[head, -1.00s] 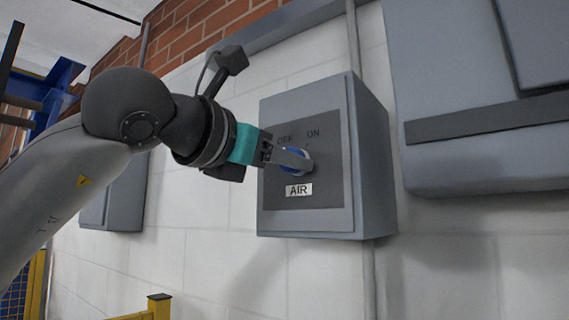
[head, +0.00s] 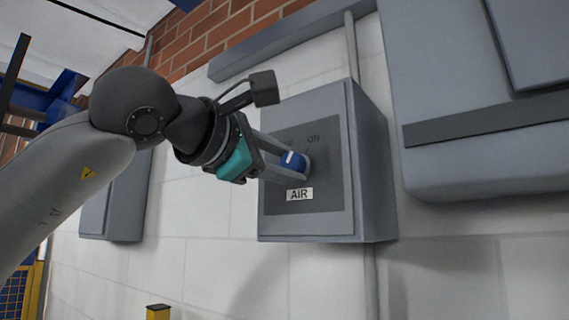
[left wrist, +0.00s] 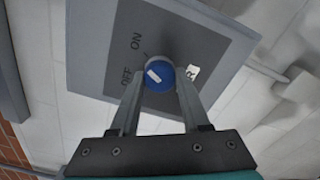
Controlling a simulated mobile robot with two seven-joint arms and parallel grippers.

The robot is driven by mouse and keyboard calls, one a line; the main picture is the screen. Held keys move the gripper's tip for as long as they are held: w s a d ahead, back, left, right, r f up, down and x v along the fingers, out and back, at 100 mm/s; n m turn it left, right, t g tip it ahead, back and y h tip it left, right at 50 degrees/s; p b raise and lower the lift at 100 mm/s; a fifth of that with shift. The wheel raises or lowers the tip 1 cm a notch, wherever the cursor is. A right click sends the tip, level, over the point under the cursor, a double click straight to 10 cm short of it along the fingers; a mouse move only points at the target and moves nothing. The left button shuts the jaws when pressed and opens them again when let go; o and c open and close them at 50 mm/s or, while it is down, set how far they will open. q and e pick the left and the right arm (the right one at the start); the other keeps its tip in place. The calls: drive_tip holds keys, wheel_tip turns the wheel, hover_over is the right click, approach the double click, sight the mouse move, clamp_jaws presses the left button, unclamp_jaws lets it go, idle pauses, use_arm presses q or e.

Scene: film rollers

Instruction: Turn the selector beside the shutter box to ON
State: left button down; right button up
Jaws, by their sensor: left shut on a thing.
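The selector is a round blue knob (head: 293,160) with a white mark, on the front plate of a grey box (head: 376,160) labelled AIR. OFF and ON are printed above it. My left gripper (head: 300,170) is shut on the knob, one finger on each side. In the left wrist view the knob (left wrist: 160,76) sits between the fingertips (left wrist: 160,82). There, its white mark appears to point between OFF and ON. In the head view the gripper partly hides the OFF lettering. My right gripper is not in view.
A larger grey box (head: 470,90) with a dark band is on the wall to the right, apart from the AIR box. A smaller grey box (head: 125,205) is on the wall behind my left arm. A yellow post (head: 158,312) stands at lower left.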

use_arm(q)
drive_tip(key=shift+r+m, duration=0.1)
drive_tip(key=shift+m, duration=0.5)
drive_tip(key=shift+c, duration=1.9)
unclamp_jaws()
drive_tip(key=shift+s+a+b, duration=0.3)
drive_tip(key=shift+s, duration=0.15)
drive_tip(key=b+v, duration=0.3)
drive_tip(key=v, duration=1.1)
